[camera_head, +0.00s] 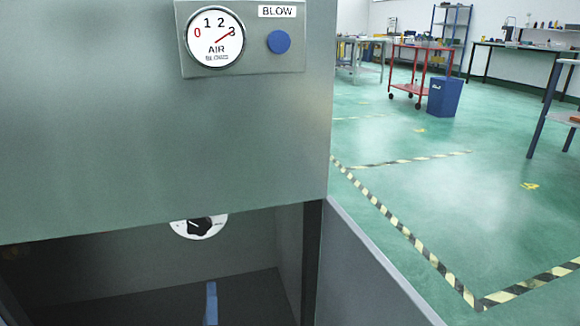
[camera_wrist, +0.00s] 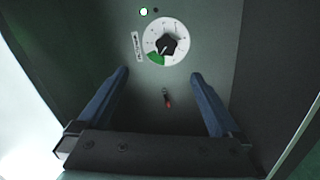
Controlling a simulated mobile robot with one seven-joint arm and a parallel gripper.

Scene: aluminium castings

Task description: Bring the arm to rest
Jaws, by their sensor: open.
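My gripper (camera_wrist: 160,75) shows in the wrist view with its two blue fingers wide apart and nothing between them. It faces a grey wall that carries a white dial (camera_wrist: 152,31) with a black knob and a green sector. The dial lies just beyond the fingertips, and the fingers look apart from it. A small dark and red item (camera_wrist: 167,98) shows between the fingers, lower down; I cannot tell what it is. In the head view, a narrow blue strip (camera_head: 211,303) stands in the cabinet opening; it may be one of my fingers. The rest of my arm is not clearly seen.
A grey cabinet front (camera_head: 160,150) fills the left, with an air gauge (camera_head: 215,37) near 3 and a blue BLOW button (camera_head: 279,42). Its lower edge partly hides a dial (camera_head: 198,234) inside. Right, green floor is open, with a red cart (camera_head: 420,48) and blue bin (camera_head: 444,97) behind.

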